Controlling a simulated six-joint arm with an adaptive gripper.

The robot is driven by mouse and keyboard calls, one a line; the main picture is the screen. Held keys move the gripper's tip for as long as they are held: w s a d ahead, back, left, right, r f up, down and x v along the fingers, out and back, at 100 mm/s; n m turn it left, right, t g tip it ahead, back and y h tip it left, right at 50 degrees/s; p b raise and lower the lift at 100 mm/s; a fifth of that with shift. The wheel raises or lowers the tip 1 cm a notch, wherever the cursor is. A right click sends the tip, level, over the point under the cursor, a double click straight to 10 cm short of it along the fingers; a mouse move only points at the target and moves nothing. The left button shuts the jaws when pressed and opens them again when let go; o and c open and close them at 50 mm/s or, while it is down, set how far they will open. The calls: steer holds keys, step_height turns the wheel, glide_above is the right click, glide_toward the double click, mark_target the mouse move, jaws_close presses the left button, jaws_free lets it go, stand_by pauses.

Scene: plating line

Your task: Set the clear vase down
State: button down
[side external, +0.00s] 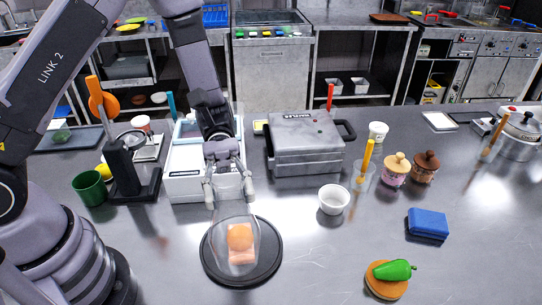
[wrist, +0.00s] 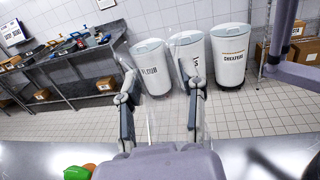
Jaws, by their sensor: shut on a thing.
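The clear vase (side external: 254,234) is see-through and shows faintly in the side view, below my gripper's fingertips and in front of the round black plate (side external: 270,272). An orange item (side external: 240,236) and a pink item (side external: 242,258) show through its glass. I cannot tell whether the vase touches the plate or hangs above it. My gripper (side external: 229,196) is shut on the vase, its fingers held apart by the glass. In the wrist view my gripper (wrist: 163,118) has a finger on each side, with only faint glass edges between them.
A white bowl (side external: 334,200) stands right of the plate. A waffle maker (side external: 304,145) and a white scale-like box (side external: 185,185) stand behind. A green pepper (side external: 393,270) lies on a small round board, front right. A blue block (side external: 428,224) lies farther right. Counter between is clear.

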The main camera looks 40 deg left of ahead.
steer(key=shift+w+d+f, duration=0.1)
steer(key=shift+d+f, duration=0.05)
steer(key=shift+f, duration=0.45)
steer(key=shift+w+d+f, duration=0.1)
steer(key=shift+f, duration=0.45)
steer(key=w+d+f, duration=0.9)
steer(key=d+f, duration=0.1)
steer(key=f, duration=0.2)
steer(key=shift+f, duration=0.4)
steer(key=c, duration=0.6)
jaws_free()
